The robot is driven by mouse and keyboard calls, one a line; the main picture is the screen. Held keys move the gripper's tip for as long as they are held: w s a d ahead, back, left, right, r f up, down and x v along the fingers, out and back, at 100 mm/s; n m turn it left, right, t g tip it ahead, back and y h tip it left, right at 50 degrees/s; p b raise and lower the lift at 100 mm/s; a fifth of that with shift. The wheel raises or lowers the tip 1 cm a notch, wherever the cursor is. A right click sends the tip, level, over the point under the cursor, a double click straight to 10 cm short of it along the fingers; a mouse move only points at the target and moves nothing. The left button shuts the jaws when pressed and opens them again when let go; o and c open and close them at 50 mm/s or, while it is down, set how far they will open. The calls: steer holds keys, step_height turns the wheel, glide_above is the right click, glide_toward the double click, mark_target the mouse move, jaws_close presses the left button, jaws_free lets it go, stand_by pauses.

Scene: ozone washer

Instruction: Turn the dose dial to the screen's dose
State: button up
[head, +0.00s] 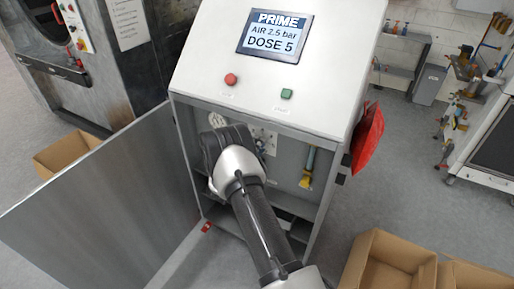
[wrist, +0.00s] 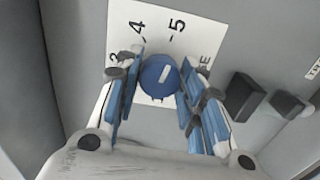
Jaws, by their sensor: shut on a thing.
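The screen (head: 275,37) on the sloped cabinet top reads PRIME, AIR 2.5 bar, DOSE 5. In the wrist view, the round blue dose dial (wrist: 152,86) sits on a white scale plate (wrist: 155,18) with 4 and 5 visible; a numeral at left and lettering at right are partly covered by my fingers. The dial's white mark points up and right, on the 5 side; its exact alignment is hard to tell. My gripper (wrist: 162,74) is shut on the dial, with blue pads at its left and right. In the head view, my arm hides the dial.
The cabinet door (head: 100,215) stands open at left. A red button (head: 231,79) and a green button (head: 287,93) are on the top. Dark blocks (wrist: 240,95) lie right of the dial. A yellow-handled part (head: 307,170) hangs inside at right. Cardboard boxes (head: 390,260) stand at lower right.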

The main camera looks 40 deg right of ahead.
stand_by(0.5)
steer(key=o, duration=1.1)
steer(key=shift+c, duration=0.2)
steer(key=v, duration=1.2)
